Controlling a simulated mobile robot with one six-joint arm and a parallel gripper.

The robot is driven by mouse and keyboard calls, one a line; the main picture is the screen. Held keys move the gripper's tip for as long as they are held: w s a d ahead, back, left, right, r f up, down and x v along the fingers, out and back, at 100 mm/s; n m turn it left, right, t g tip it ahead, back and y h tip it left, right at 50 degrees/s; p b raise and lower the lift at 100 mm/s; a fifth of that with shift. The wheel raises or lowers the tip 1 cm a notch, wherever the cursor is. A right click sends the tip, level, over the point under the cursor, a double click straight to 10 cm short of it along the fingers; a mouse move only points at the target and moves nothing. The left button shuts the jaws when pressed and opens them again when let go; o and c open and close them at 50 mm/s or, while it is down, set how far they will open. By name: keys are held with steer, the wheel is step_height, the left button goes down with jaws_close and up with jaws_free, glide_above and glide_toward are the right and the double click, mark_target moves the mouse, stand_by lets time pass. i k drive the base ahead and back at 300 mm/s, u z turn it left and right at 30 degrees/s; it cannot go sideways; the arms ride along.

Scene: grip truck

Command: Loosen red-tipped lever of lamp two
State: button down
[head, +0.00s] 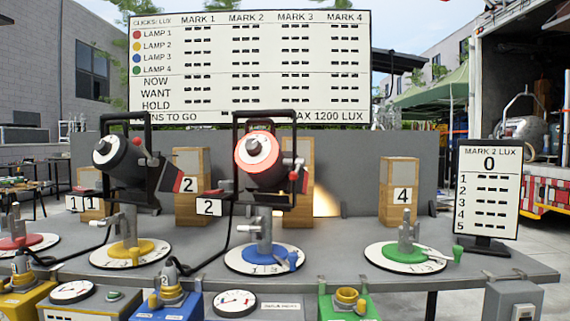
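A black lamp (130,165) with a white-ringed face stands on a grey post over a yellow disc (131,250), which the board's key gives as lamp two. A small red piece (184,184) shows at its right side; I cannot tell whether it is a lever tip. A second black lamp (268,178) with a red-and-white face stands over a blue disc (266,258). A red-ended part (294,175) shows at its right side. A tag reading 2 (208,207) sits between the two lamps. My gripper is not in view.
A bench (340,250) carries the lamps, a green-marked base (408,256) and a red one (20,241). A scoreboard (250,65) stands behind. A lux panel (488,190) stands at right. Yellow, blue and green boxes (348,305) line the front. Cables cross the bench.

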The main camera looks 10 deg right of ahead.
mark_target(299, 162)
steer(key=z, duration=0.8)
steer(key=k, duration=0.6)
steer(key=u, duration=1)
steer(key=i, duration=1)
